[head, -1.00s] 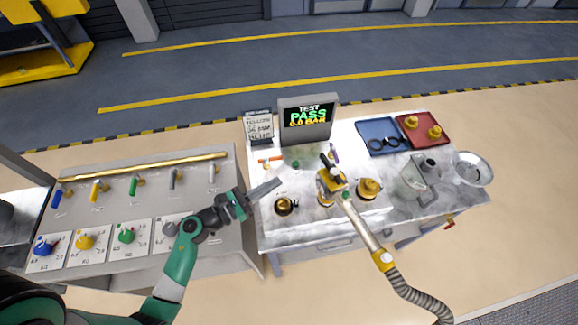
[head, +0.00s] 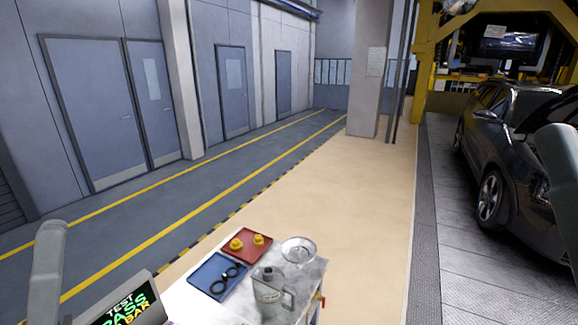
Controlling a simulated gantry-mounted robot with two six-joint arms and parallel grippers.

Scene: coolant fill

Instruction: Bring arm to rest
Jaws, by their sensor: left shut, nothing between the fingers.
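In the head view, a grey, rounded part at my left gripper (head: 48,262) stands up at the lower left edge, beside the test display. It is clear of the objects on the table and holds nothing that I can see; its fingers do not show distinctly. At the right edge is a smooth grey-green part of my right arm (head: 558,155); no right fingers show.
On the table corner are a blue tray (head: 204,287) with a black ring-shaped item, a red tray (head: 257,256) with two yellow caps, a grey jug (head: 268,290) and a clear round dish (head: 299,250). A dark car (head: 510,135) stands at right. The beige floor between is clear.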

